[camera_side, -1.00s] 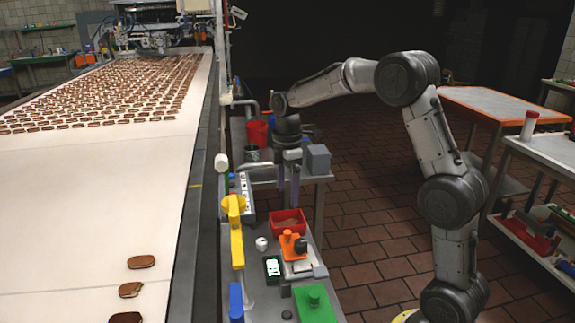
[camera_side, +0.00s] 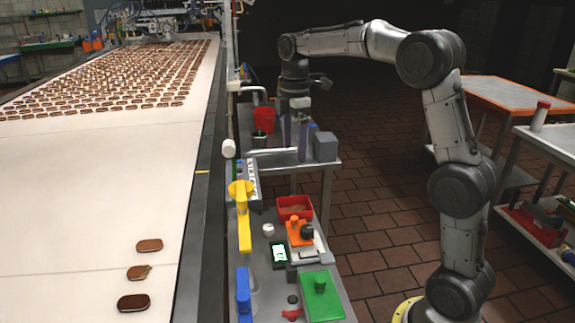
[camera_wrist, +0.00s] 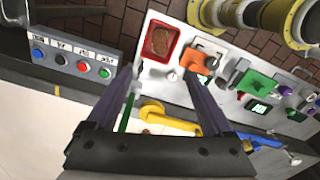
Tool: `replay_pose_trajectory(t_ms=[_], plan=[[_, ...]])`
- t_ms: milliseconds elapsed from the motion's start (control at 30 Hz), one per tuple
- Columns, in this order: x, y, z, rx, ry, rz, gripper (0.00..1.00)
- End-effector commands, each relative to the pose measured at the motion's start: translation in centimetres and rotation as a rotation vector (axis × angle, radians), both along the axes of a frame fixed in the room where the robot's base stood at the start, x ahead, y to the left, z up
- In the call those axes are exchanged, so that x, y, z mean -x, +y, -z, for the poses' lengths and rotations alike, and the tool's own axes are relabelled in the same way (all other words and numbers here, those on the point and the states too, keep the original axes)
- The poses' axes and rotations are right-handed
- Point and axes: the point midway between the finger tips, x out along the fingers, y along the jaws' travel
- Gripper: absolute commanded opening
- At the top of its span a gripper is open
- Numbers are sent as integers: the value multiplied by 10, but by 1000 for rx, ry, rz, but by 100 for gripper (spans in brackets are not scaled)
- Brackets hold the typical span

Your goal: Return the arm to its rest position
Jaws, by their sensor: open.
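In the side view my gripper (camera_side: 294,150) hangs from the raised arm above the work bench, with its two fingers pointing down. In the wrist view the fingers (camera_wrist: 160,76) are spread apart with nothing between them, so the gripper is open and empty. It is clear of the bench surface. A red tray (camera_side: 281,212) stands on the bench below it. In the wrist view a brown piece lies inside the red tray (camera_wrist: 146,48).
The conveyor (camera_side: 90,190) on the left carries many brown sandwiches. The bench holds a yellow part (camera_side: 244,225), an orange device (camera_side: 299,236), a green device (camera_side: 322,305) and a button box (camera_wrist: 72,60). A grey block (camera_side: 326,147) stands near the gripper. Orange-edged table (camera_side: 510,100) at right.

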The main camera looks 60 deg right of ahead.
Motion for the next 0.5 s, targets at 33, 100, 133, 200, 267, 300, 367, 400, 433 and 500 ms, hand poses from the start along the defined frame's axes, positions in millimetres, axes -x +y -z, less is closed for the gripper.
replay_pose_trajectory(t_ms=[33, 100, 133, 200, 267, 300, 367, 400, 433, 500], plan=[[1, 5, -13, 8, -29, -11, 86], [9, 15, -31, 18, -66, -28, 86], [16, 21, -39, 21, -81, -38, 86], [36, 36, -56, 28, -115, -62, 86], [56, 49, -67, 33, -150, -66, 86], [70, 57, -72, 34, -171, -55, 86], [91, 68, -77, 34, -207, -28, 86], [106, 75, -78, 31, -230, -1, 86], [116, 79, -78, 28, -248, 22, 86], [141, 89, -76, 15, -290, 86, 86]])
